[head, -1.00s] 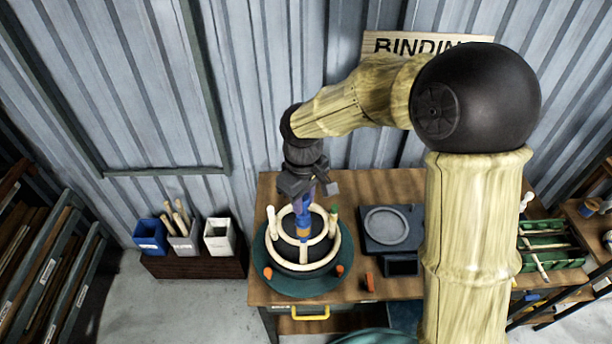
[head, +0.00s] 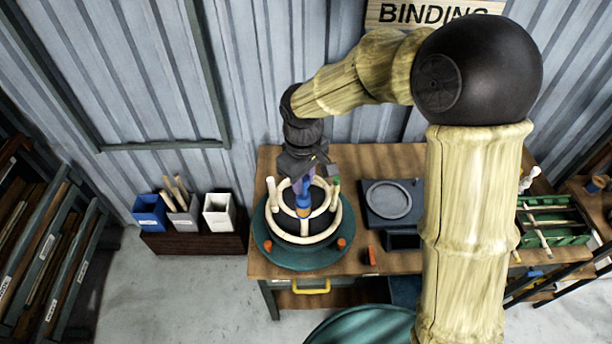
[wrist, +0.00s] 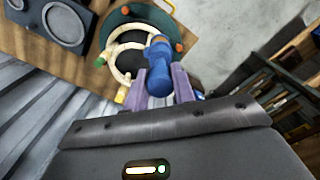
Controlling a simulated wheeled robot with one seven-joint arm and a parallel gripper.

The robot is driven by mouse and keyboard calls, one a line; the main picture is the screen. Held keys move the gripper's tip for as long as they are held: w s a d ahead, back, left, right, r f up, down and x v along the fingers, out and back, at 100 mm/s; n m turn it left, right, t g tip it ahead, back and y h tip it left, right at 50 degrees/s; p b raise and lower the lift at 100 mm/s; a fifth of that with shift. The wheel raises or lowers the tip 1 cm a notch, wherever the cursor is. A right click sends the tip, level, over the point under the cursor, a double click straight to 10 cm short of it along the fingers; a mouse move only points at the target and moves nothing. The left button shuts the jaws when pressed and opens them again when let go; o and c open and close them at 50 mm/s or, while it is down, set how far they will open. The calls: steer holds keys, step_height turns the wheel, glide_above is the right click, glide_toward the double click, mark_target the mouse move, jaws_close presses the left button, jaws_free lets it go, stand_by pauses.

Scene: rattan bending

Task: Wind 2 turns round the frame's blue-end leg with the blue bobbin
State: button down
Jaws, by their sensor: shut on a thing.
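The blue bobbin (wrist: 160,78) is between the two purple fingers of my gripper (wrist: 160,88) in the wrist view; my gripper is shut on it. In the head view the bobbin (head: 304,200) hangs below my gripper (head: 302,186), over the frame's rings. The cream frame (head: 336,222) has two rings and upright legs, and sits on a round dark green turntable (head: 268,252). One leg has a green end (head: 336,184). The blue-end leg cannot be told apart from the bobbin, which covers that area. I cannot see whether any strand is wound on it.
Orange pegs (head: 341,243) sit on the turntable rim. A dark tray (head: 389,203) with a round grey dish lies to its right, with a small orange-red item (head: 370,255) in front. Bins (head: 151,212) stand left of the bench (head: 345,165). A green rack (head: 550,225) is at the right.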

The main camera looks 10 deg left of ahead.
mark_target(304, 189)
step_height(304, 189, down, 3)
steer(key=shift+d+b, duration=0.15)
steer(key=shift+b, duration=0.85)
steer(key=shift+w+f+b, duration=0.1)
steer(key=shift+f+b, duration=2.9)
steer(key=shift+f, duration=1.2)
steer(key=shift+d+r, duration=0.1)
